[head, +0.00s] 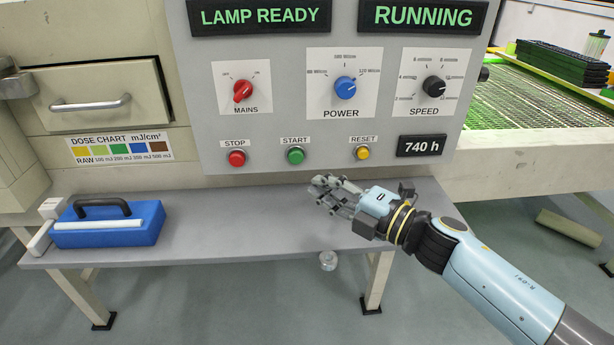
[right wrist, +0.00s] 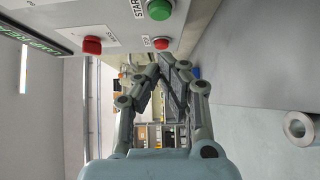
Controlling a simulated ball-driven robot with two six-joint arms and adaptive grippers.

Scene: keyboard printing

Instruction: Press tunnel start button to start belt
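The green START button (head: 295,156) is on the grey control panel (head: 200,120), between the red STOP button (head: 237,158) and the yellow RESET button (head: 362,153). The green button also shows at the top of the right wrist view (right wrist: 159,9), with the red STOP button (right wrist: 160,43) below it. My right gripper (head: 322,186) is below and slightly right of the green button, over the grey bench, apart from the panel. Its fingertips (right wrist: 161,68) come together with nothing between them. My left gripper is not in view.
Displays read LAMP READY (head: 260,16) and RUNNING (head: 424,17). The red MAINS (head: 243,90), blue POWER (head: 345,88) and black SPEED (head: 433,86) knobs sit above the buttons. A mesh belt (head: 545,95) runs at right.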

